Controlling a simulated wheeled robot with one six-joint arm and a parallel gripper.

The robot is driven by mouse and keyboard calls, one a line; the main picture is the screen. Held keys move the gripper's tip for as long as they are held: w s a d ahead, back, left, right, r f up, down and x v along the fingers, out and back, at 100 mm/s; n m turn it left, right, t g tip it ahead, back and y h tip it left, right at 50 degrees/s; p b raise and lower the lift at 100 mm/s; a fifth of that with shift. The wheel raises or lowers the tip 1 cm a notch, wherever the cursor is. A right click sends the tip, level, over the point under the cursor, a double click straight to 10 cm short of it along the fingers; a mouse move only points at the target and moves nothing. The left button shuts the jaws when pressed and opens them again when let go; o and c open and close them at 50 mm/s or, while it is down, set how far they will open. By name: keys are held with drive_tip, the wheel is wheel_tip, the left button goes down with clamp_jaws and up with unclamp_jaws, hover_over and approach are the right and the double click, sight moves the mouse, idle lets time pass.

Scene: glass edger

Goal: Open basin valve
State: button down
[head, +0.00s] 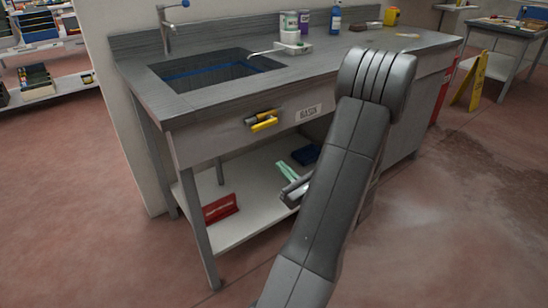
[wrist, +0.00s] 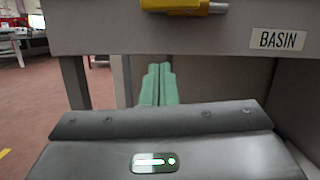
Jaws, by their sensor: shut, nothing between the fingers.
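The basin valve (head: 264,124) has a yellow handle and sits on the front panel of the grey sink bench, left of the BASIN label (head: 308,113). Its handle lies roughly level along the panel. In the wrist view, only the lower part of the yellow valve (wrist: 180,5) shows at the top edge, with a metal stub at its right. My gripper (head: 281,164) has pale green fingers and is below the valve, apart from it. In the wrist view, my gripper's fingers (wrist: 158,68) are together and empty, pointing forward under the panel's lower edge.
The basin (head: 215,70) is sunk in the bench top (head: 150,92), with taps behind it. Bottles and jars stand along the back. A red box (head: 221,208) and a blue item (head: 306,154) lie on the lower shelf. A yellow floor sign (head: 470,80) stands at right.

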drive_tip(key=shift+v, duration=0.8)
drive_tip(key=shift+a, duration=0.15)
drive_tip(key=b+x, duration=0.2)
drive_tip(key=x, duration=0.7)
drive_tip(key=w+d+n+g+y+b, duration=0.1)
drive_tip(key=w+d+n, duration=0.4)
drive_tip(key=n, duration=0.8)
drive_tip(key=shift+w+d+g+y+b, duration=0.3)
drive_tip(key=shift+d+g+b, duration=0.35)
drive_tip(key=shift+g, duration=0.55)
drive_tip(key=shift+a+f, duration=0.1)
drive_tip(key=shift+a, duration=0.05)
